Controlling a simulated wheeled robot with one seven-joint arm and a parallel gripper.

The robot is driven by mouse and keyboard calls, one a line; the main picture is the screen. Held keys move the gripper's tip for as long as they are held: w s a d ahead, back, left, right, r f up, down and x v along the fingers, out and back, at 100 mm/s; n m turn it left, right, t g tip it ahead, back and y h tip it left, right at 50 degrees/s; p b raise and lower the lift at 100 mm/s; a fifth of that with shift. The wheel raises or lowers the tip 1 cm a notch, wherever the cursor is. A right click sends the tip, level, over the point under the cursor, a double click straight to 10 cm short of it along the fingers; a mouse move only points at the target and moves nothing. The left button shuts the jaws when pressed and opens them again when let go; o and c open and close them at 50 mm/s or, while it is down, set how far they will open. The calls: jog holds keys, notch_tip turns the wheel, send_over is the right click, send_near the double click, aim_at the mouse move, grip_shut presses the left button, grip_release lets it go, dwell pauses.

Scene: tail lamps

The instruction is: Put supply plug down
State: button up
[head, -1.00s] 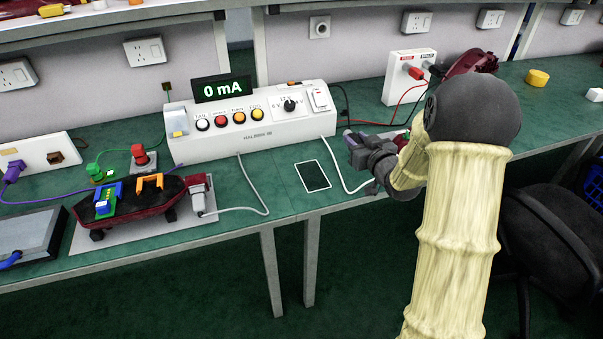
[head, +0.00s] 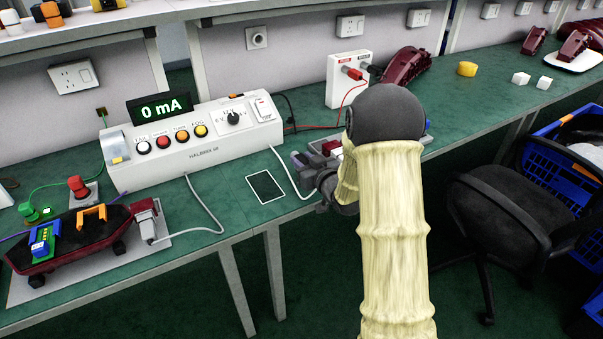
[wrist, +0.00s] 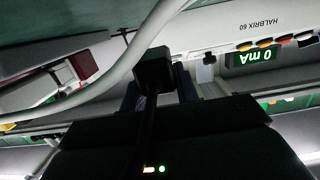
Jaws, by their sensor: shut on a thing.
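My gripper (head: 302,162) is at the front of the green bench, right of a dark pad with a white outline (head: 266,187). In the wrist view a black block, apparently the supply plug (wrist: 154,68), sits between my dark fingers (wrist: 158,92). My gripper is shut on it. A pale cable (head: 286,172) runs from the white tester box (head: 205,148) toward my gripper, and a pale cable also crosses the wrist view (wrist: 130,55). In the head view the plug cannot be made out clearly. The pad is bare.
A dark red lamp on a grey plate (head: 70,238) lies at the left, with a plug and cable at its end. A white supply box (head: 348,78) with red and black leads stands behind my arm. A black chair (head: 500,215) is at the right.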

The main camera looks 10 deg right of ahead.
jog(key=shift+d, duration=0.1)
jog(key=shift+f+b, duration=0.4)
jog(key=shift+f, duration=1.4)
jog(key=shift+f, duration=0.2)
jog(key=o, duration=1.1)
jog(key=shift+r, duration=0.1)
